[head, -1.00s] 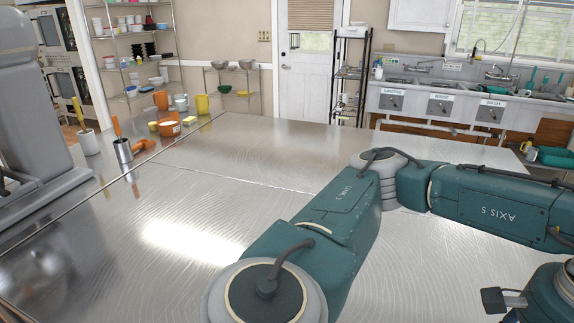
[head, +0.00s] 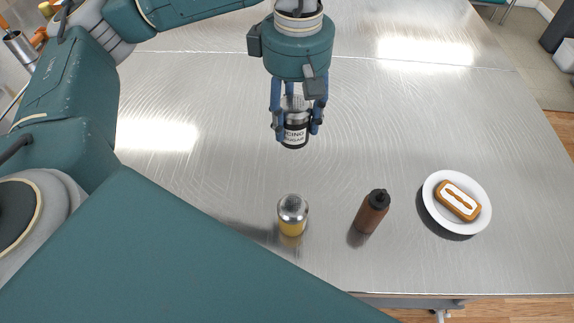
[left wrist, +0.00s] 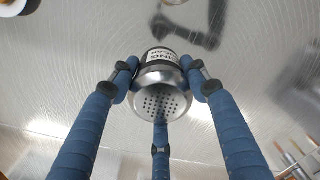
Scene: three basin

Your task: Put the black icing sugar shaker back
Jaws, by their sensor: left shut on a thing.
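The black icing sugar shaker (head: 295,135) has a silver perforated top and a black body with a white label. My left gripper (head: 297,126) is shut on it and holds it upright above the metal table (head: 220,95). In the left wrist view the shaker (left wrist: 162,90) sits between three blue fingers (left wrist: 160,100), its perforated top facing the camera. A shadow on the table lies apart from it. My right gripper is in neither current view.
A silver-topped shaker with yellow contents (head: 292,215), a brown squeeze bottle (head: 371,212) and a white plate (head: 431,206) with an iced pastry (head: 458,200) stand along the table's near side. The table between them and the held shaker is clear.

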